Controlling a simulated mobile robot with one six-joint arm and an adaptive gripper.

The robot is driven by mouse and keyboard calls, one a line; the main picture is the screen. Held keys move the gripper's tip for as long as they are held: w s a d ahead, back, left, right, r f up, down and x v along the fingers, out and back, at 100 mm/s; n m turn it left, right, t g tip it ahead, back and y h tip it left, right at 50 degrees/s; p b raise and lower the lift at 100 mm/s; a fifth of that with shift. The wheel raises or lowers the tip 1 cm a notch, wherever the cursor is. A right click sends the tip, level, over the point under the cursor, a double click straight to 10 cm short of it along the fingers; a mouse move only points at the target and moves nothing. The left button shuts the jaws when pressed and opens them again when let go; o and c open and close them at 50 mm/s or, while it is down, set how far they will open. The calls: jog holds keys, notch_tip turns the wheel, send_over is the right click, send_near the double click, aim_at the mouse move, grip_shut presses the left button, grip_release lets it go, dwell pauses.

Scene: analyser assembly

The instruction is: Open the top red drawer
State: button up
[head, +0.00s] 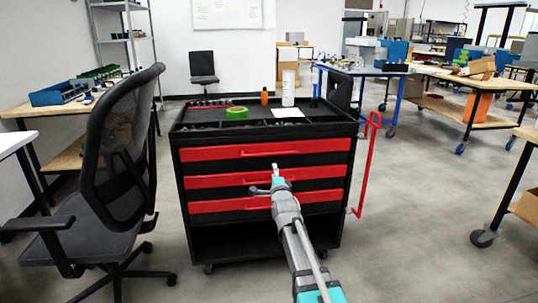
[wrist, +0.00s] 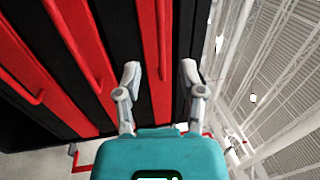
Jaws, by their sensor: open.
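The top red drawer (head: 215,153) is the uppermost of three red drawers in a black tool cart and looks shut. Its red bar handle (head: 270,154) runs across the middle of its front. My gripper (head: 265,180) is open and empty, in front of the cart, and overlaps the middle drawer in the head view. In the wrist view, turned sideways, my open fingers (wrist: 160,73) point at the drawer fronts. The top drawer (wrist: 146,20) and its handle (wrist: 163,40) lie between the two fingertips in that view. I see no contact; the remaining gap cannot be judged.
The middle drawer (head: 215,181) and bottom drawer (head: 215,206) are shut. The cart top holds green tape (head: 237,113), a white cylinder (head: 288,88) and an orange bottle (head: 264,98). An office chair (head: 118,150) stands close at left.

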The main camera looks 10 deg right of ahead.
aim_at(269, 154)
jog(key=w, duration=0.3)
jog(key=w+r+p, duration=0.1)
jog(key=w, duration=0.3)
jog(key=w+r+p, duration=0.1)
jog(key=w, duration=0.3)
jog(key=shift+w+r, duration=0.1)
jog(key=shift+w, duration=0.15)
grip_shut()
jog(key=shift+a, duration=0.1)
